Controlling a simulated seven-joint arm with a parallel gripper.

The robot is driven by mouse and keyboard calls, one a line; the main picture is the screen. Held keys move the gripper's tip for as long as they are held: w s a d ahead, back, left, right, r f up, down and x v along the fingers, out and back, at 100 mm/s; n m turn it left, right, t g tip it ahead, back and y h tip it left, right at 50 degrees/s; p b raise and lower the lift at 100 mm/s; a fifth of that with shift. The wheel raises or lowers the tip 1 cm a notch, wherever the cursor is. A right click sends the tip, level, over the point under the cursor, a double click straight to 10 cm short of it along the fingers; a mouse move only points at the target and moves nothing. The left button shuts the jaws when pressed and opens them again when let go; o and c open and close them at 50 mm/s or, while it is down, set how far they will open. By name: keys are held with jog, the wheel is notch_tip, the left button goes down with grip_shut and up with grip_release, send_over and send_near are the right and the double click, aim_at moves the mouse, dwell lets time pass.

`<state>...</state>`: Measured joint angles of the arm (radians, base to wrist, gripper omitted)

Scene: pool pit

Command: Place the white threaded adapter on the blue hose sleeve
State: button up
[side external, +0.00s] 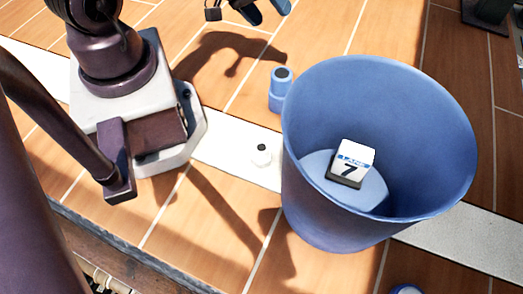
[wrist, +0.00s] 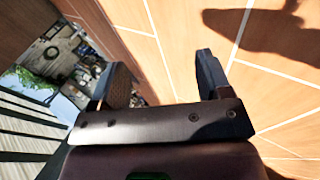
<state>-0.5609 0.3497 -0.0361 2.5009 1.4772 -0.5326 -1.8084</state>
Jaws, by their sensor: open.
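The white threaded adapter (side external: 261,154) is a small white piece with a dark opening on top. It stands on the pale floor strip, left of the large blue bucket. The blue hose sleeve (side external: 281,90) is a short upright blue cylinder with a dark top, behind the adapter. It stands close to the bucket's left rim, which partly hides its lower right side. My gripper (side external: 243,14) is at the top edge of the side view, above the floor and apart from both. In the wrist view my gripper (wrist: 160,75) is open with nothing between its fingers. Neither adapter nor sleeve shows there.
The large blue bucket (side external: 440,200) stands right of both pieces. A white block marked "LANE 7" (side external: 352,160) is inside it. Part of a blue object (side external: 406,289) shows at the bottom edge. The tiled floor (side external: 225,220) in front of the adapter is clear.

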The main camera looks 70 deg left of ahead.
jog(key=a+r+m+t+y, duration=0.1)
jog(key=a+r+m+y, duration=0.1)
jog(key=r+y, duration=0.35)
jog(key=a+r+m+y, duration=0.1)
jog(key=r+m+y, duration=0.1)
jog(key=r, duration=0.7)
jog(key=s+d+r+m, duration=0.1)
jog(key=s+d+r, duration=0.2)
jog(key=s+r, duration=0.1)
jog(key=m+g+h, duration=0.4)
jog(key=m+g, duration=0.3)
jog(key=m, duration=0.9)
send_over(258, 145)
jog(key=f, duration=2.1)
jog(key=shift+a, duration=0.25)
jog(key=shift+d+f, duration=0.1)
jog(key=shift+f, duration=0.2)
notch_tip(258, 145, down, 6)
jog(key=shift+d+f, duration=0.15)
jog(key=shift+f, duration=2.5)
